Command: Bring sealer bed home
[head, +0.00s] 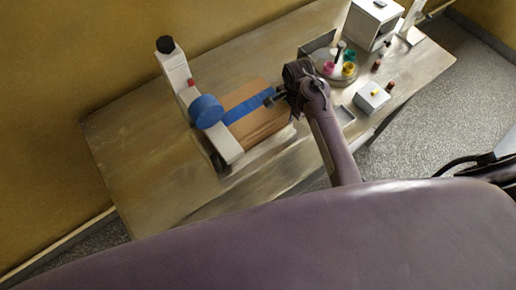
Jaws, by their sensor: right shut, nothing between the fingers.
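The sealer stands left of the table's middle, with a white column (173,70) topped by a black knob and a blue tape roll (206,111). A brown carton (262,126) lies beside the roll with a blue tape strip (247,104) across its top. A white bar (226,145) runs along the carton's left side. The sealer bed is not clearly visible under the carton. My right gripper (270,100) is shut and empty at the right end of the tape strip; I cannot tell whether it touches the carton. My left gripper is not in view.
Right of my right gripper, a round tray (339,79) holds several coloured jars. A white box-shaped device (372,22) stands behind it and a small grey box (371,98) in front. The table (125,135) is clear at its left end.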

